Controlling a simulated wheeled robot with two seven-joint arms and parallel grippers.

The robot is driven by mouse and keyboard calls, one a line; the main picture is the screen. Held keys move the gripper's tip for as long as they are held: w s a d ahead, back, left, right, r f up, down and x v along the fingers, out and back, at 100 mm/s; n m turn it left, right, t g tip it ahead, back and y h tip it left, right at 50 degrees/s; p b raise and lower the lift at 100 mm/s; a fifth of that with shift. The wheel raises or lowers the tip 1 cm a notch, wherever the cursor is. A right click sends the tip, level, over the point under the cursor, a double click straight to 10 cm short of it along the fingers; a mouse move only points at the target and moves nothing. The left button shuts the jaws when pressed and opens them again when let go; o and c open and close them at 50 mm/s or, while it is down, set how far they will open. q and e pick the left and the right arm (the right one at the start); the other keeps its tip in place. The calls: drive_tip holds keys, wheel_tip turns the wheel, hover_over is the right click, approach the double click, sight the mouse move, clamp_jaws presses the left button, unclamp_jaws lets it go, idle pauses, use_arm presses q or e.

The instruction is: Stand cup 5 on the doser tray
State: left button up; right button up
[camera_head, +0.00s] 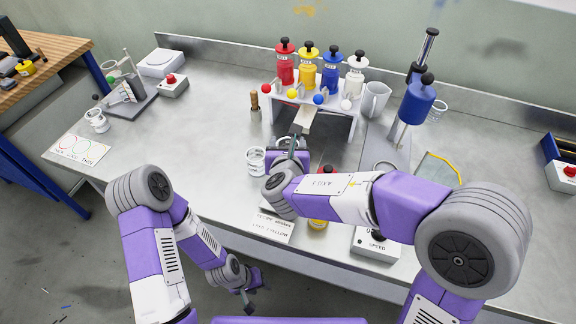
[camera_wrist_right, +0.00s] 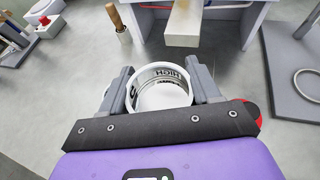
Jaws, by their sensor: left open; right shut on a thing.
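My right gripper (camera_wrist_right: 164,95) is shut on a white cup (camera_wrist_right: 160,96) with dark lettering, held upright between the fingers in the right wrist view. I cannot read a number on it. In the head view, my right gripper (camera_head: 288,158) and wrist hide most of the held cup. A metal plate (camera_head: 303,121), which may be the doser tray, sticks out from the white bottle stand just beyond the gripper. The plate also shows ahead of the cup in the right wrist view (camera_wrist_right: 184,24); cup and plate are apart. My left gripper (camera_head: 249,301) is open and empty, low before the table.
Red, yellow, blue and white bottles (camera_head: 308,66) top the stand. A white cup (camera_head: 255,161) and a wooden-handled tool (camera_head: 254,102) stand to its left. A pitcher (camera_head: 375,99) and a blue-headed press (camera_head: 417,100) are at right. The table's left-middle is clear.

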drive_tip(key=f, duration=0.1)
drive_tip(key=f+b, duration=0.1)
drive_tip(key=f, duration=0.1)
drive_tip(key=shift+s+f, duration=0.2)
drive_tip(key=shift+f, duration=0.1)
wheel_tip(320, 180, down, 4)
drive_tip(key=shift+f+b, duration=0.2)
drive_tip(key=shift+b, duration=0.85)
drive_tip(key=shift+r, duration=0.1)
drive_tip(key=shift+f, duration=0.25)
drive_tip(key=o, duration=1.1)
drive_tip(key=shift+r, duration=0.15)
